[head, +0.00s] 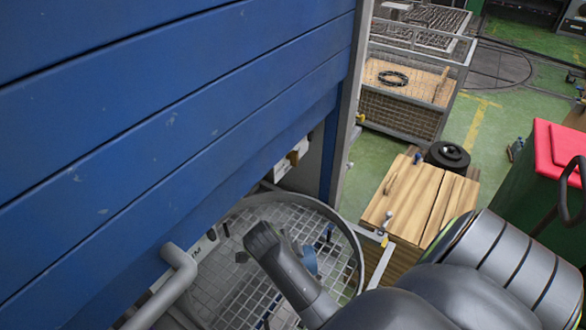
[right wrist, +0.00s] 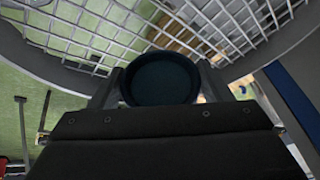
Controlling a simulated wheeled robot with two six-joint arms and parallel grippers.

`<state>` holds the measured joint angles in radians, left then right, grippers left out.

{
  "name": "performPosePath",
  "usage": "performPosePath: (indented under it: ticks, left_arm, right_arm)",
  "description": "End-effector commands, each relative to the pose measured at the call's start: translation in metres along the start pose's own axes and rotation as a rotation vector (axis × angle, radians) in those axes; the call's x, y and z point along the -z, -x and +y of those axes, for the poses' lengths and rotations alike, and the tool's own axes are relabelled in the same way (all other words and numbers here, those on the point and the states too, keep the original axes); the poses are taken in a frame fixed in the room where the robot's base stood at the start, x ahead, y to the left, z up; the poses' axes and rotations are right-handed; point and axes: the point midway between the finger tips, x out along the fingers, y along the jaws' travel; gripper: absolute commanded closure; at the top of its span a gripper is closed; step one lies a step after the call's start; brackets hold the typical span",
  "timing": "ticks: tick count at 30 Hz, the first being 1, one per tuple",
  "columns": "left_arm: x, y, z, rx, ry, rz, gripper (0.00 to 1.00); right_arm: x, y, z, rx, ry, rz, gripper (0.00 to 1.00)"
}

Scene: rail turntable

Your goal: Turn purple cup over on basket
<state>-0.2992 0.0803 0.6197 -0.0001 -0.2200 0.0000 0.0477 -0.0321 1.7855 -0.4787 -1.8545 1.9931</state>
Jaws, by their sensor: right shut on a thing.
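A round wire basket (head: 353,240) with a grey rim sits at the bottom middle of the head view, and its mesh and rim also fill the top of the right wrist view (right wrist: 72,66). My right arm reaches over it from the lower right. My right gripper (right wrist: 160,80) is shut on a round dark cup (right wrist: 161,82), which looks navy rather than purple. The cup shows end-on between the fingers; I cannot tell whether its mouth or base faces the camera. In the head view my arm hides the grip. My left gripper is not in view.
A large blue slatted panel (head: 150,130) rises close on the left. A grey bent pipe (head: 178,270) stands at the basket's left. A red-lidded green bin (head: 560,150) stands at right. Green floor lies between.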

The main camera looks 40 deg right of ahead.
Motion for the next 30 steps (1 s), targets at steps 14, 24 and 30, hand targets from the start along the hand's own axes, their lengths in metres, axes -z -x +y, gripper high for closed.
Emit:
performPosePath:
  ticks: [14,24,30]
  left_arm:
    - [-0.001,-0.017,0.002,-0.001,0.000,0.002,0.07]
    - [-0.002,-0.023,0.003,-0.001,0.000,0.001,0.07]
    - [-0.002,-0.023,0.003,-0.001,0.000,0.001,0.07]
  right_arm:
    - [-0.022,-0.053,0.010,0.000,0.000,-0.002,0.55]
    - [-0.027,-0.065,0.012,0.001,0.000,-0.002,0.55]
    - [-0.027,-0.065,0.012,0.001,-0.001,-0.002,0.55]
